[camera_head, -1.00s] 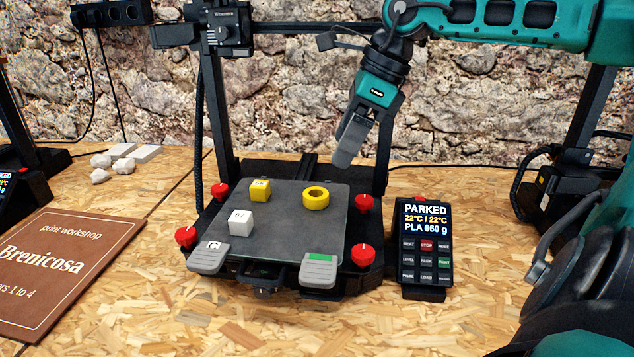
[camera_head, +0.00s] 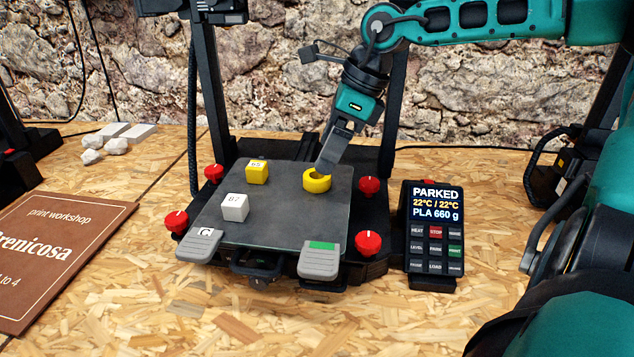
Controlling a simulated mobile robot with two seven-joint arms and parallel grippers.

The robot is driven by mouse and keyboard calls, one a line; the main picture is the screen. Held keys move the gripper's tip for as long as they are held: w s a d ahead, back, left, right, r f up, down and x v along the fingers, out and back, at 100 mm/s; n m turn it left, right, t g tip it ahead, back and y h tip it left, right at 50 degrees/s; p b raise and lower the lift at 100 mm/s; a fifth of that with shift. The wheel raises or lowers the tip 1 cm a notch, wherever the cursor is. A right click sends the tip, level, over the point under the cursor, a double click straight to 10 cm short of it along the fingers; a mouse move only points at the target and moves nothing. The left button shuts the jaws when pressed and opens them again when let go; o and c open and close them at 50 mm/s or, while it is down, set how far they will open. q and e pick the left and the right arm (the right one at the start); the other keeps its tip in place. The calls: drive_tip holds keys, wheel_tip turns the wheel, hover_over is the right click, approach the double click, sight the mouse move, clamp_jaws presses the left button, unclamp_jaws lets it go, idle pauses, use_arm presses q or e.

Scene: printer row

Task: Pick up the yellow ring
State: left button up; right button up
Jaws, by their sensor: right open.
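The yellow ring (camera_head: 316,182) lies flat on the dark print bed (camera_head: 290,215), toward its back right. My right gripper (camera_head: 325,168) reaches down from the upper right, and its fingertips are at the ring's upper right side, overlapping it in the picture. The gripper is open; I cannot tell whether a finger is inside the ring's hole or touching it. My left gripper is not in view.
Red knobs (camera_head: 369,187) sit at the bed's corners. Grey clips (camera_head: 319,260) grip the front edge. A control panel (camera_head: 434,230) stands at the right.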

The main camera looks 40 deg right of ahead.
drive_tip(key=b+x, duration=0.1)
drive_tip(key=x, duration=0.4)
drive_tip(key=shift+d+f, duration=0.1)
drive_tip(key=shift+f, duration=0.05)
drive_tip(key=shift+c, duration=0.4)
drive_tip(key=c, duration=1)
